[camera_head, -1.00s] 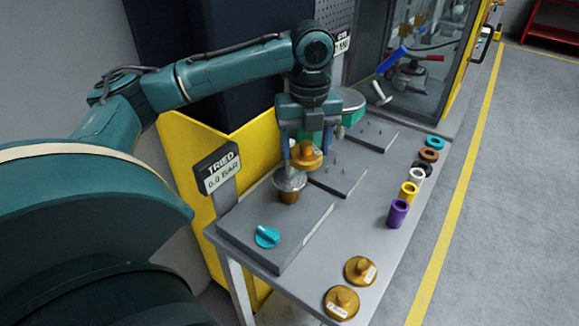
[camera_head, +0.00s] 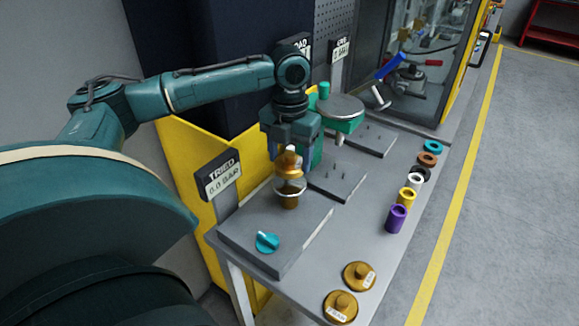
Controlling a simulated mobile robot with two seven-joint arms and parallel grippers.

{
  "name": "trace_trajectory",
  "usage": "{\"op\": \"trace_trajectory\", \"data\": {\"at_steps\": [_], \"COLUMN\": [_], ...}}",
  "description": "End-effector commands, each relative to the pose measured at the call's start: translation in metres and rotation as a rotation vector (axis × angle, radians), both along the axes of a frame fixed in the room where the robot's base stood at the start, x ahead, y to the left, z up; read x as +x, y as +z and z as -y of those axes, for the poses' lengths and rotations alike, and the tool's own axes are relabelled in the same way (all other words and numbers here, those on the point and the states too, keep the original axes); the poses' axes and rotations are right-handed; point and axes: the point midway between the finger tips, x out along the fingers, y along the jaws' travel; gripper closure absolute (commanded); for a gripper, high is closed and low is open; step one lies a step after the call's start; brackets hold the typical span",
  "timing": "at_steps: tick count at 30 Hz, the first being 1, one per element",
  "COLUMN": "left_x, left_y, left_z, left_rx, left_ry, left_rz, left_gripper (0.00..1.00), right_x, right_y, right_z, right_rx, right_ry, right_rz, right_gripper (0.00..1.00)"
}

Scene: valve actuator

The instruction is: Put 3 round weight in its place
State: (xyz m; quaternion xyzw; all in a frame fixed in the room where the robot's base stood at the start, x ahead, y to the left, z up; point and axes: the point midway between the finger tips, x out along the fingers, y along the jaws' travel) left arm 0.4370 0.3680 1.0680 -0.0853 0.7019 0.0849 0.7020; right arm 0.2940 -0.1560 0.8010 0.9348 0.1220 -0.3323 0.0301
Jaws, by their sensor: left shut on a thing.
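My left gripper (camera_head: 291,150) is shut on a brass round weight (camera_head: 288,163), which it holds tilted, close above the round silver platform (camera_head: 289,188) of the tester. I cannot tell whether the weight touches the platform. Two more brass round weights lie at the table's front: one (camera_head: 359,276) and, nearer, another (camera_head: 340,306), both with white labels. The tester has a brass column under the platform, a teal knob (camera_head: 267,242) and a display reading 0.0 BAR (camera_head: 222,178). My right gripper is not in view.
Several coloured rings stand along the table's right edge, among them purple (camera_head: 397,219), yellow (camera_head: 408,197) and teal (camera_head: 432,146). A green-based device with a round plate (camera_head: 340,106) stands behind the tester. The table (camera_head: 350,235) is clear between rings and tester.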

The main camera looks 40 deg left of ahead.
Motion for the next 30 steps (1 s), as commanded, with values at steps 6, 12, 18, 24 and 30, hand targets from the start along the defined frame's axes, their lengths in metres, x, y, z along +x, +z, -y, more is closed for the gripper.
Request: {"op": "trace_trajectory", "data": {"at_steps": [6,12,18,24,30], "left_x": [-0.001,0.0,0.0,0.0,0.0], "left_y": [-0.029,-0.035,-0.036,-0.038,-0.038], "left_z": [0.0,0.0,0.0,0.0,0.0], "left_rx": [0.001,0.0,0.0,0.001,0.001], "left_ry": [0.001,0.001,0.001,0.001,0.001], "left_rz": [-0.001,0.002,0.001,0.0,0.0], "left_gripper": [0.73,0.73,0.73,0.27,0.18], "right_x": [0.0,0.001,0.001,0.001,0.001], "right_y": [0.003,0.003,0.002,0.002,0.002], "right_z": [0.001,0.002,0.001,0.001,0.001], "right_rx": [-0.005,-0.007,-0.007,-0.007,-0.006], "right_ry": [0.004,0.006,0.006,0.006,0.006], "right_rz": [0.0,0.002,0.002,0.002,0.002], "right_gripper": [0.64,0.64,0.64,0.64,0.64]}}
